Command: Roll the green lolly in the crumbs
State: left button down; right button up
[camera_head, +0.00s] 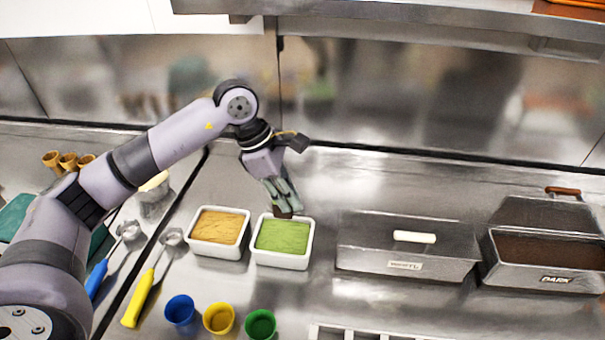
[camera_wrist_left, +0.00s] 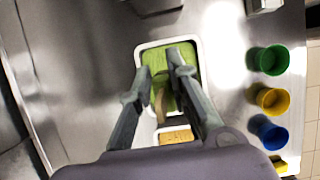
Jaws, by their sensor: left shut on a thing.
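My left gripper (camera_head: 279,195) is shut on a small lolly, with a dark brown end (camera_head: 284,213) showing below its fingertips in the head view. Between the fingers (camera_wrist_left: 158,85) in the left wrist view is a narrow tan-brown part (camera_wrist_left: 160,103). No green shows on it. It is at the back rim of a white tub (camera_head: 281,261) of green crumbs (camera_head: 283,236); whether it touches them I cannot tell. Another white tub (camera_head: 217,250) holds tan crumbs (camera_head: 220,227). A pale green-white bar (camera_head: 414,237) lies on the closed lid of the box marked white (camera_head: 404,266). My right gripper is out of view.
An open box of dark coating (camera_head: 545,279) stands at the right. Blue (camera_head: 180,310), yellow (camera_head: 219,319) and green (camera_head: 261,324) cups stand in front of the tubs. Scoops with yellow (camera_head: 139,299) and blue (camera_head: 97,279) handles lie at the left. The counter behind the lidded box is clear.

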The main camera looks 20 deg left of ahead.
pick_arm(q)
jog(key=shift+s, duration=0.1)
jog(key=f+b, duration=0.1)
jog(key=f, duration=0.1)
jog(key=f+b, duration=0.1)
jog(key=f, duration=0.1)
jog(key=shift+s, duration=0.4)
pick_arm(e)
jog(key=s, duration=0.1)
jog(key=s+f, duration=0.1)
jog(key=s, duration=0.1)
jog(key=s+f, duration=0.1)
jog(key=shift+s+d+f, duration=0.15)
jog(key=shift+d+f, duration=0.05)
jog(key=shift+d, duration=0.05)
pick_arm(q)
jog(key=shift+f+b, duration=0.1)
jog(key=shift+b, duration=0.25)
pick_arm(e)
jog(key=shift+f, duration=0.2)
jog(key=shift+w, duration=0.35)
pick_arm(q)
jog(key=shift+f, duration=0.1)
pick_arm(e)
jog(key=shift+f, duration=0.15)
